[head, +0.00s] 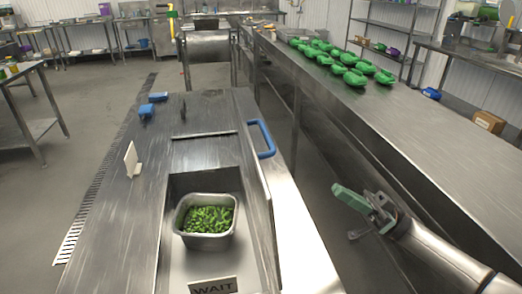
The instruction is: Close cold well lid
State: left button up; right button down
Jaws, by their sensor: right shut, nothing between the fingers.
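The cold well (190,184) is open in the steel counter, and a steel pan (207,241) of chopped green food stands in it. A thin steel panel (268,205), which looks like the lid, runs along the right side of the well and is seen nearly edge-on. A blue handle (264,138) is at the far right of the opening; how it joins the panel is not clear. My right gripper (352,200), with green fingers, is shut and empty. It is over the floor gap right of the counter, apart from the panel and handle. My left gripper is not in view.
A "WAIT" sign (213,286) stands at the near end of the well. A white card (131,159) and blue items (147,110) are on the counter's left. A long steel counter (420,120) with several green bowls (355,78) runs along the right.

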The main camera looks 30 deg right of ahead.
jog(key=w+a+f+p+x, duration=0.1)
jog(key=p+x, duration=0.3)
jog(key=x, duration=0.9)
jog(key=shift+a+f, duration=0.4)
jog(key=shift+f, duration=0.2)
jog(key=shift+a, duration=0.1)
